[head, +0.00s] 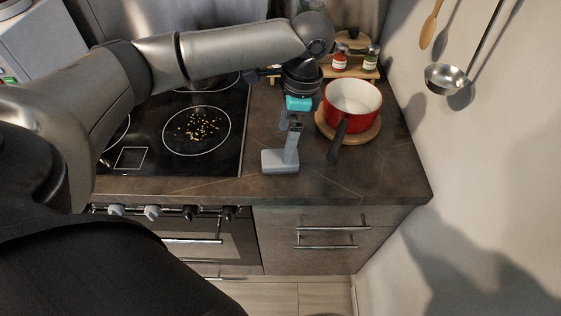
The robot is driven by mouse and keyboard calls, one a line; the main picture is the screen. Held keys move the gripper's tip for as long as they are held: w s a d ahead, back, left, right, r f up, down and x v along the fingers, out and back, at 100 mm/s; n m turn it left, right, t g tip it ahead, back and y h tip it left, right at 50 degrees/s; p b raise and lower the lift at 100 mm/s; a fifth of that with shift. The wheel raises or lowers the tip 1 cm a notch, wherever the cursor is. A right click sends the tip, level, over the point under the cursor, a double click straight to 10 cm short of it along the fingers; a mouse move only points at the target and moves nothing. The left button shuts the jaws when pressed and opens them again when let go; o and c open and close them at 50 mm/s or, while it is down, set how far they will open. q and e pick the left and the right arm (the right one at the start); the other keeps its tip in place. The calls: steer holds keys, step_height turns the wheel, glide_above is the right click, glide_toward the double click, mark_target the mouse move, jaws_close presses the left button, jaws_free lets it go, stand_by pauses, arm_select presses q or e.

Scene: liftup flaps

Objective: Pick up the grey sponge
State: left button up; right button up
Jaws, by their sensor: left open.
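The grey sponge (278,162) appears to be the small pale grey block lying flat on the dark countertop, right of the cooktop and near the counter's front edge. My left gripper (288,147) reaches down over it from the upper left, with a black wrist and a teal part above grey fingers. The gripper is open. One finger comes down at the sponge's right part and overlaps it in the picture; I cannot tell whether they touch. The other finger is mostly hidden behind. My right gripper is not in view.
A red pot (352,100) stands on a round wooden board (367,139) just right of the gripper, its dark handle pointing forward. The cooktop (150,160) holds small yellow bits. Jars (370,63) stand behind. A ladle (446,79) hangs on the right wall. The right front counter is clear.

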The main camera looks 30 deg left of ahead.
mark_target(281, 157)
arm_select(q)
steer(key=shift+f, duration=0.7)
steer(key=shift+a+f, duration=0.15)
steer(key=shift+f, duration=0.3)
steer(key=f, duration=0.1)
steer(key=f+b, duration=0.1)
steer(key=f, duration=0.1)
steer(key=a+f+b, duration=0.1)
steer(key=shift+s+f, duration=0.1)
steer(key=shift+f, duration=0.3)
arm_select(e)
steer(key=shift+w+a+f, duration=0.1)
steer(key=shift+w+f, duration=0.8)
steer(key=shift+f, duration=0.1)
arm_select(q)
steer(key=shift+f+p, duration=0.25)
steer(key=shift+p, duration=0.4)
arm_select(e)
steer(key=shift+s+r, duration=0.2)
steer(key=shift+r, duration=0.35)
arm_select(q)
steer(key=c, duration=1.4)
